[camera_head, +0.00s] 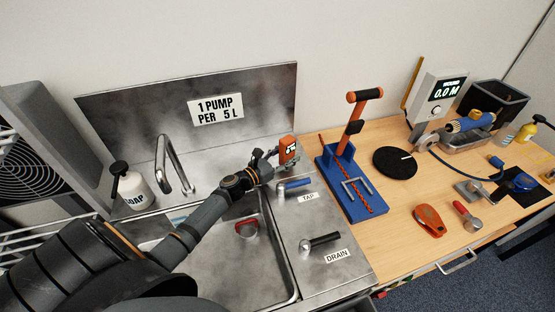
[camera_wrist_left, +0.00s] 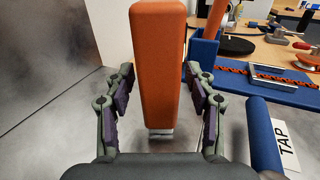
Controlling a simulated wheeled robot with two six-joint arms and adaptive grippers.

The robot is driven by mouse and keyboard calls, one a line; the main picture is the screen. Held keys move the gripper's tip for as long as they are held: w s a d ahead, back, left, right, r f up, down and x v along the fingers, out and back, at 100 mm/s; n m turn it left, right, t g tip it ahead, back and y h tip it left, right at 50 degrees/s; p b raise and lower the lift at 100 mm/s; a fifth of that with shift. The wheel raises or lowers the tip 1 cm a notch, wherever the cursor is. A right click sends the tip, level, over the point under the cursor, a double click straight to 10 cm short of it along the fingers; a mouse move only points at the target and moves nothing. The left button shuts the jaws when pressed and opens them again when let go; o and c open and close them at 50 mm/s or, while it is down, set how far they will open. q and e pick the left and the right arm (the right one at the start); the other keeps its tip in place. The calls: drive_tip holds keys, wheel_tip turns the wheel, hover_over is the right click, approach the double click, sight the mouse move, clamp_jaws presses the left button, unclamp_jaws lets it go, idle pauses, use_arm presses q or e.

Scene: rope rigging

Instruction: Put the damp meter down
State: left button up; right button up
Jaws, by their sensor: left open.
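The damp meter (camera_head: 287,147) is orange with a small dark-and-white display. It is upright at the back right of the steel sink top, behind the blue tap lever (camera_head: 294,185). In the left wrist view the damp meter (camera_wrist_left: 158,65) stands between my fingers, with its narrow lower end near the steel. Whether it touches the steel is hard to tell. My left gripper (camera_head: 276,158) is open around it. In the left wrist view, gaps show between the purple pads of my left gripper (camera_wrist_left: 160,97) and the meter. My right gripper is out of view.
The blue stand (camera_head: 357,192) with a red rope is close to the meter's right. The tap lever (camera_wrist_left: 264,140) is close to my right finger in the wrist view. A steel faucet (camera_head: 176,165) and soap bottle (camera_head: 133,188) stand left. A red-handled item (camera_head: 247,229) lies in the sink.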

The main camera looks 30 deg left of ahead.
sight(281, 157)
use_arm(q)
drive_tip(key=v, duration=0.1)
drive_tip(key=b+v, duration=0.1)
drive_tip(key=v, duration=0.1)
drive_tip(key=b+v, duration=0.1)
drive_tip(key=v, duration=0.1)
drive_tip(key=shift+s+a+f, duration=0.1)
drive_tip(key=shift+f, duration=0.15)
drive_tip(key=shift+s+a+r+p, duration=0.15)
drive_tip(key=shift+s+r+p, duration=0.3)
drive_tip(key=shift+s+p, duration=0.1)
drive_tip(key=p, duration=0.3)
drive_tip(key=s+p, duration=0.1)
drive_tip(key=p, duration=0.2)
drive_tip(key=shift+s+a+r+p, duration=0.25)
drive_tip(key=shift+a+r+p, duration=0.1)
drive_tip(key=shift+p, duration=0.05)
drive_tip(key=p+v, duration=0.1)
drive_tip(key=p, duration=0.1)
drive_tip(key=p+v, duration=0.1)
drive_tip(key=p, duration=0.1)
drive_tip(key=shift+s+f, duration=0.2)
drive_tip(key=shift+s, duration=0.15)
drive_tip(key=shift+s+a+f+p, duration=0.15)
drive_tip(key=shift+s+f+p, duration=0.05)
drive_tip(key=shift+s+p, duration=0.35)
drive_tip(key=shift+f, duration=0.2)
